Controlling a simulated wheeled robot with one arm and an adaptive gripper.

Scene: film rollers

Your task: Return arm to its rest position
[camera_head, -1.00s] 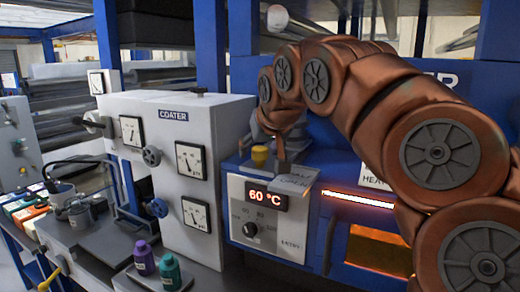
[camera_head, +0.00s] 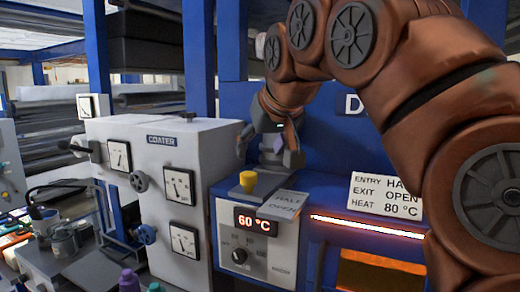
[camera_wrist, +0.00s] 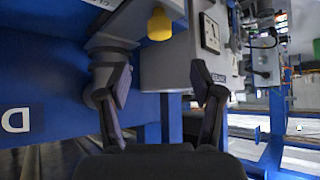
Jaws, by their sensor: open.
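My copper-coloured arm (camera_head: 420,90) reaches in from the right and bends over the blue dryer. My gripper (camera_head: 260,146) is open, above and behind the yellow knob (camera_head: 248,181). In the wrist view its two dark fingers (camera_wrist: 161,76) stand apart with nothing between them. A grey lever mount (camera_head: 281,152) stands close by the gripper and partly overlaps it in the head view. In the wrist view the grey mount (camera_wrist: 108,62) is beside the left finger; I cannot tell if they touch. The yellow knob also shows above the fingers (camera_wrist: 160,23).
The display (camera_head: 258,222) reads 60 °C. A label plate (camera_head: 284,204) shows HALF and OPEN. A sign (camera_head: 386,195), partly covered by my arm, reads HEAT 80 °C. The white coater cabinet (camera_head: 205,145) stands left, with blue posts (camera_head: 197,50) behind. Bottles (camera_head: 130,281) sit in front.

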